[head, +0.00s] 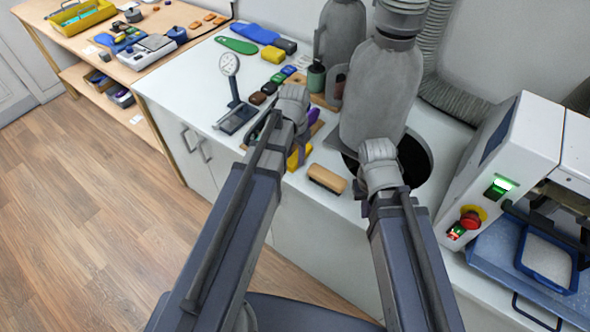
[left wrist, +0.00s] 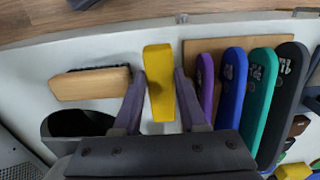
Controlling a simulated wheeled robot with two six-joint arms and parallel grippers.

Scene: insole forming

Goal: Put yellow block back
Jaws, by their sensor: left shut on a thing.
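The yellow block (left wrist: 159,75) lies lengthwise between the two fingers of my left gripper (left wrist: 159,85) in the left wrist view. That gripper is shut on it, over the white worktop. My right wrist (head: 380,165) is over the worktop near a dark round opening. Its fingers are hidden, so I cannot tell how they stand.
A wooden brush (head: 326,178) lies right of the block. In the left wrist view, a wooden board (left wrist: 203,72) holds purple, blue, green and dark insole-shaped pieces beside the block. A dial gauge (head: 233,92) stands left, a machine (head: 520,150) right.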

